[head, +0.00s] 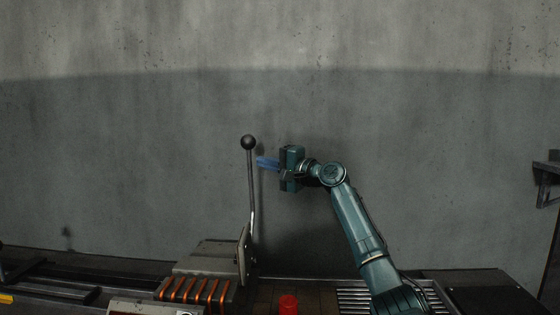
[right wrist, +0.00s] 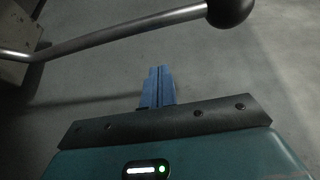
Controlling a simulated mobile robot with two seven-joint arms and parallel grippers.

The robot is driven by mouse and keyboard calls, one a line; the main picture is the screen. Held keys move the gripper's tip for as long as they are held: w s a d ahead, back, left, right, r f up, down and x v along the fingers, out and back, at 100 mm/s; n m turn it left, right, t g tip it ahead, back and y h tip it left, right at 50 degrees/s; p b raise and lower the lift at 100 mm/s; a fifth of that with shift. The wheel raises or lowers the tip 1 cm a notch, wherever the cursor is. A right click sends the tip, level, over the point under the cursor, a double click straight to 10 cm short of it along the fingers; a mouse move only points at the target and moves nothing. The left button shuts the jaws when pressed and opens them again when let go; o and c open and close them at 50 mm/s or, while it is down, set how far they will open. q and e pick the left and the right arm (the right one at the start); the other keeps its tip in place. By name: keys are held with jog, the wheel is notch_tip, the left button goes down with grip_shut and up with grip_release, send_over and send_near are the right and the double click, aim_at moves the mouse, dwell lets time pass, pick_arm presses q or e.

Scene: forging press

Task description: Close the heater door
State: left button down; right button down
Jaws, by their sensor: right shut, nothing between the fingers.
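A grey lever with a black ball knob (head: 248,142) stands nearly upright at the centre of the head view. It rises from a beige metal housing (head: 207,259) with orange coil-like bars at its front. I cannot tell which part is the heater door. My right gripper (head: 258,162) is shut and empty, its blue fingers pointing left, close to the lever just below the knob. In the right wrist view the fingers (right wrist: 158,84) are together, and the lever shaft (right wrist: 130,34) crosses above them, seemingly apart from them. My left gripper is out of view.
A red cylindrical object (head: 288,304) stands at the bottom centre. A slatted metal grate (head: 357,297) lies right of it, under my right arm. A dark rail (head: 60,280) runs at the lower left. A dark bracket (head: 546,180) is at the right edge. A grey wall fills the back.

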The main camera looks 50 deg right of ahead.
jog(key=shift+s+a+f, duration=0.1)
jog(key=shift+s+a, duration=0.2)
jog(key=shift+a, duration=0.3)
jog(key=shift+s+a+f, duration=0.1)
jog(key=shift+s+a, duration=0.15)
jog(key=shift+a, duration=0.35)
jog(key=shift+s+a+f, duration=0.1)
jog(key=shift+s+a, duration=0.2)
jog(key=shift+a, duration=0.3)
jog(key=shift+w, duration=0.1)
